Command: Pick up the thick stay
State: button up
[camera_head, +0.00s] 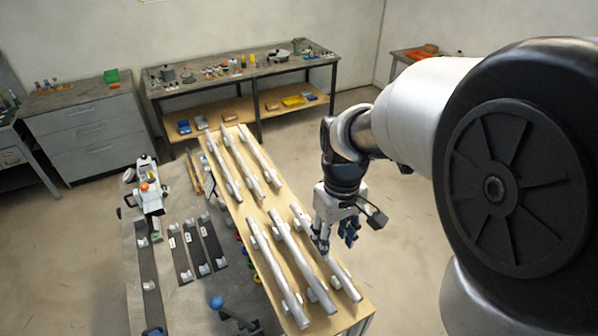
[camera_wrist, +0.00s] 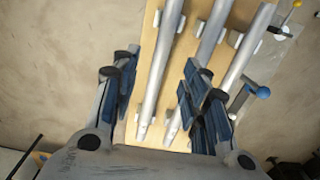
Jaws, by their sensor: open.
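Several silver bars lie on a long wooden board, three in a back group and three in a front group. In the head view the front ones are a left bar (camera_head: 277,275), a middle bar (camera_head: 303,265) and a right bar (camera_head: 343,281). I cannot tell for sure which is the thick stay. My gripper (camera_head: 337,241) is open and empty, over the right side of the front group and partly hiding the right bar. In the wrist view its fingers (camera_wrist: 161,78) are spread above the bars, with one bar (camera_wrist: 158,75) running between them.
The wooden board (camera_head: 364,308) has small pale supports under the bars. To its left, a grey table holds dark strips (camera_head: 149,272) with clips, a white device (camera_head: 148,195) and a blue-knobbed lever (camera_head: 216,302). A workbench (camera_head: 240,75) stands behind. The floor at right is clear.

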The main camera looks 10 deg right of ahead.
aim_at(331, 257)
jog(key=shift+f, duration=3.15)
jog(key=shift+c, duration=0.2)
grip_shut()
